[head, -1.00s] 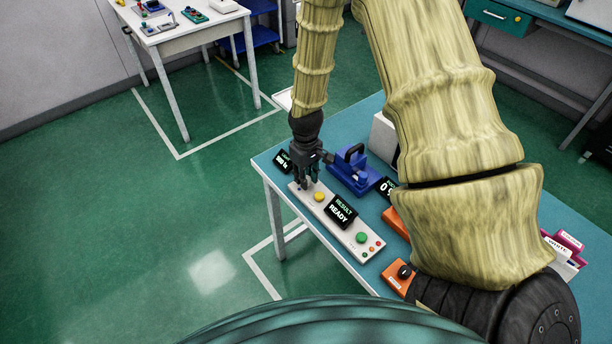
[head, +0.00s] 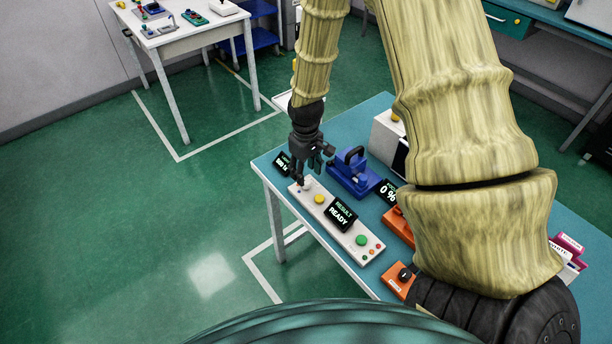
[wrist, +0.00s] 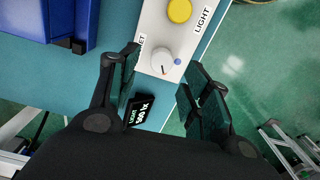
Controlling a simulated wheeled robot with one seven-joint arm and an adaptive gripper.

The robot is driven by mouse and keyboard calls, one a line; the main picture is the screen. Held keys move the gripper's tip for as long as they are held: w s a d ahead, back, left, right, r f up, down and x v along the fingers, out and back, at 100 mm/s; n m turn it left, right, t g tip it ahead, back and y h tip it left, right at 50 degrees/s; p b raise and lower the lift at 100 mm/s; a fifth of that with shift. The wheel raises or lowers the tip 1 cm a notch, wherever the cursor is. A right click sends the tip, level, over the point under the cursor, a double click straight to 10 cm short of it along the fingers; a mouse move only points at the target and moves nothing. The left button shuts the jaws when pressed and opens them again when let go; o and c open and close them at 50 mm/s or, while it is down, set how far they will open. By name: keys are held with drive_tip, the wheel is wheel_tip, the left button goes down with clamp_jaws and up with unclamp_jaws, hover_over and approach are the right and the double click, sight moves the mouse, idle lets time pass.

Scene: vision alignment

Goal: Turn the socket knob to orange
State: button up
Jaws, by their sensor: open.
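The socket knob (wrist: 163,61) is a round pale knob at the end of a white panel (wrist: 185,40), with a small reddish line on it toward the bottom of the wrist view. A blue dot (wrist: 178,61) sits on the panel just right of it; I cannot make out an orange mark. The knob's label is partly hidden and reads "KET". My gripper (wrist: 163,68) is open, with one finger on each side of the knob in that view and no clear contact. In the head view my gripper (head: 309,168) is just above the panel's far-left end, near the small knob (head: 303,184).
A yellow button (head: 319,199), a READY display (head: 341,214) and a green button (head: 362,241) follow along the panel. A blue device with a handle (head: 354,176) stands close right of my gripper.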

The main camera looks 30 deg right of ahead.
sight(306, 180)
wheel_tip(306, 180, up, 8)
idle(0.5)
drive_tip(key=shift+r, duration=0.1)
idle(0.4)
